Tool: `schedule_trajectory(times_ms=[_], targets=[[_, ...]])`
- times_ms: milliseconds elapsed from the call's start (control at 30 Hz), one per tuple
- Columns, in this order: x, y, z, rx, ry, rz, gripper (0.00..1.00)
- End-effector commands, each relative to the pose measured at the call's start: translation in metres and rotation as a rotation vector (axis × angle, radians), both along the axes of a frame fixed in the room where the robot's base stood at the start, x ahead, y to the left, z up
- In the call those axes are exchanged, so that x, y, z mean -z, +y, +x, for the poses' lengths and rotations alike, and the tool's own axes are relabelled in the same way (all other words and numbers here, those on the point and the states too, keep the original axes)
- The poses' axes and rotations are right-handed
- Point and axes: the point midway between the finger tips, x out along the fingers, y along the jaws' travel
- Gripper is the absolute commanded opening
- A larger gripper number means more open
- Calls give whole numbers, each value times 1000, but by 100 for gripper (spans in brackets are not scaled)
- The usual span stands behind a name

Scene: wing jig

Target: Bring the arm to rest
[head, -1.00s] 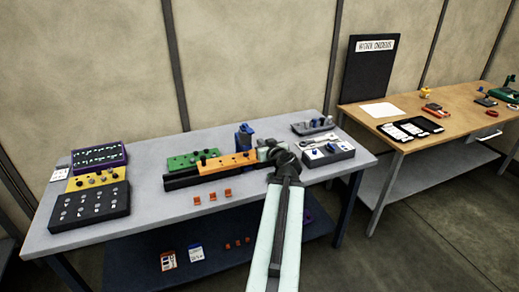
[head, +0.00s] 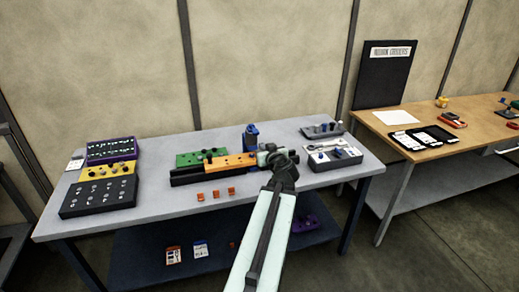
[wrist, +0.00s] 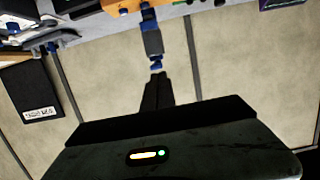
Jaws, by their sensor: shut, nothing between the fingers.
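My gripper (head: 267,154) is at the far end of my pale arm, above the right half of the grey workbench (head: 140,220). In the head view it lies just right of the orange block, and I cannot tell whether it touches anything there. In the wrist view the dark gripper (wrist: 156,82) is shut with nothing between its fingers. The wrist picture shows the bench upside down along its top edge.
On the bench are an orange block (head: 230,163), a green block (head: 188,160), a blue upright piece (head: 251,135), a grey box (head: 336,160) and a black panel (head: 97,198). Small orange clips (head: 216,194) lie in front. A wooden table (head: 405,149) stands to the right.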

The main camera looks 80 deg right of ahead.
Motion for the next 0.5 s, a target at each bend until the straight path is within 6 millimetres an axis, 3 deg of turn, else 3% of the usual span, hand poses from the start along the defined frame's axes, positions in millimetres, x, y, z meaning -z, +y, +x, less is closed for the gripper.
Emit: schedule_trajectory(times_ms=[367,433,500], targets=[[0,-4,-12,17,0,0,0],[0,-3,-8,11,0,0,0],[0,0,12,-16,0,0,0]])
